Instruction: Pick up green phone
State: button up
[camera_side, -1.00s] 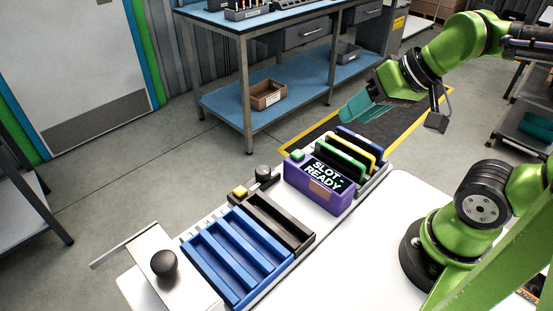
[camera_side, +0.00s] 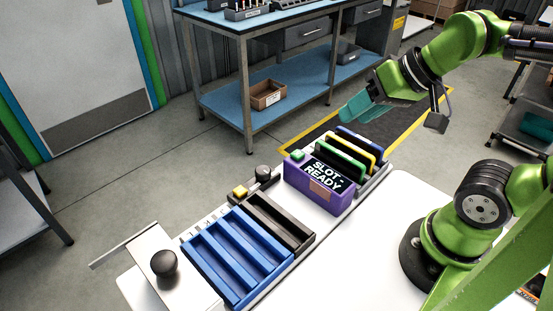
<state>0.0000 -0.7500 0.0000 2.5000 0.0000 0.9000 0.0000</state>
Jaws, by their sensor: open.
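The green phone (camera_side: 341,161) stands in a rack behind the purple box marked SLOT-READY (camera_side: 314,189). A yellow phone (camera_side: 352,148) and a dark blue phone (camera_side: 360,139) stand behind it in the same rack. The lower part of the green phone is hidden by the purple box. My gripper (camera_side: 357,110), with teal fingers, is open and empty. It is in the air above and behind the rack, apart from the phones.
A blue slotted tray (camera_side: 236,258) and a dark slotted tray (camera_side: 279,223) lie to the left of the purple box. A black knob (camera_side: 164,263) is at the front left. White table surface (camera_side: 395,199) is clear right of the rack.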

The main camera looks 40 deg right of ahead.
jog(key=shift+c, duration=1.3)
jog(key=shift+f, duration=0.1)
jog(key=n+g+h, duration=0.2)
jog(key=n+g, duration=0.2)
jog(key=g, duration=0.3)
send_over(340, 153)
notch_tip(340, 153, down, 3)
notch_tip(340, 153, down, 11)
jog(key=shift+a+r, duration=0.1)
jog(key=shift+f, duration=3.1)
